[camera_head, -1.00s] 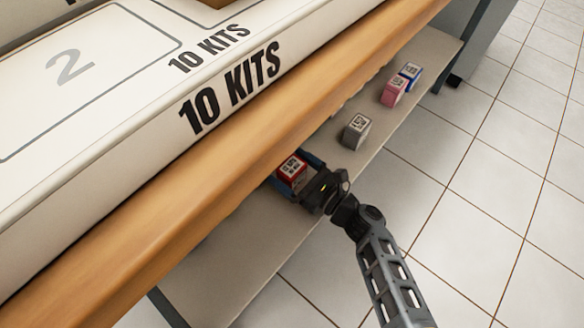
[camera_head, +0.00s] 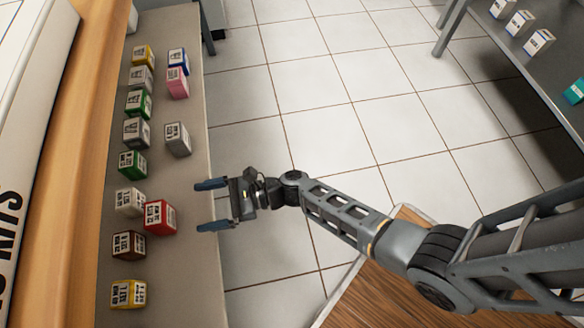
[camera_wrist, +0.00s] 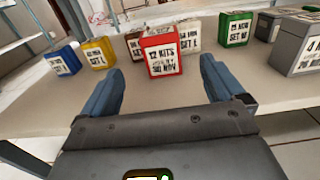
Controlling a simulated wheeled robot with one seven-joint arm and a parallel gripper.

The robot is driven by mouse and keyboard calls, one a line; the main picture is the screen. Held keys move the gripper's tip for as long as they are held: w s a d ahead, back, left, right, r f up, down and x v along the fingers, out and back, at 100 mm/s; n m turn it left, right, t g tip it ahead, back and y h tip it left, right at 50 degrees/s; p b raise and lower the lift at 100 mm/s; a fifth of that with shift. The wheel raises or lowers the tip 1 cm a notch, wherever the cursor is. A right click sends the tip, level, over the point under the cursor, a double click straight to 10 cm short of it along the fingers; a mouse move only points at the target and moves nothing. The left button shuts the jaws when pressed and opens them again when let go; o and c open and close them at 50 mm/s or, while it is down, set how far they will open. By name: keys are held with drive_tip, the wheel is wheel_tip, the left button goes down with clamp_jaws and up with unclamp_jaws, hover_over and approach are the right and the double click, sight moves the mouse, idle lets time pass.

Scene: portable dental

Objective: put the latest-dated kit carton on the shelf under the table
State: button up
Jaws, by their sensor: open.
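A red kit carton (camera_head: 160,215) stands upright on the shelf under the table (camera_head: 198,275), in front of the back row of cartons. In the wrist view the red carton (camera_wrist: 161,50) faces me; its label seems to read 12 KITS, SET L, 30 NOV. My gripper (camera_head: 200,206) is open and empty at the shelf's front edge. Its two blue fingers (camera_wrist: 161,72) point toward the red carton, with a gap between the fingertips and it.
Several cartons line the shelf: brown (camera_head: 128,245), white (camera_head: 129,202), green (camera_head: 132,164), grey (camera_head: 178,139), pink (camera_head: 177,83) and yellow (camera_head: 127,294). A blue carton (camera_wrist: 63,58) stands left in the wrist view. The tiled floor (camera_head: 330,120) beside the shelf is clear.

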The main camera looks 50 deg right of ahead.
drive_tip(key=s+d+f+n+g+h, duration=0.1)
drive_tip(key=s+d+f+n+h, duration=0.2)
drive_tip(key=s, duration=0.4)
drive_tip(key=s+d+n+h, duration=0.3)
drive_tip(key=s+n, duration=0.1)
drive_tip(key=s, duration=0.4)
drive_tip(key=s+d+f+n+g+h, duration=0.1)
drive_tip(key=s+d+f+n+h, duration=0.2)
drive_tip(key=s, duration=0.4)
drive_tip(key=s+d+r+n+t+h, duration=0.1)
drive_tip(key=r+n, duration=0.4)
drive_tip(key=r, duration=0.5)
drive_tip(key=s+d+r+n+t+h, duration=0.2)
drive_tip(key=s+r+n, duration=0.3)
drive_tip(key=r, duration=0.6)
drive_tip(key=s+d+r+n+t+h, duration=0.2)
drive_tip(key=r+n, duration=0.3)
drive_tip(key=r, duration=0.6)
drive_tip(key=shift+s+n+t, duration=0.3)
drive_tip(key=shift+s+t, duration=0.2)
drive_tip(key=shift+s, duration=0.1)
drive_tip(key=shift+r, duration=0.1)
wheel_tip(320, 180, up, 27)
drive_tip(key=p, duration=2.7)
drive_tip(key=shift+r, duration=0.1)
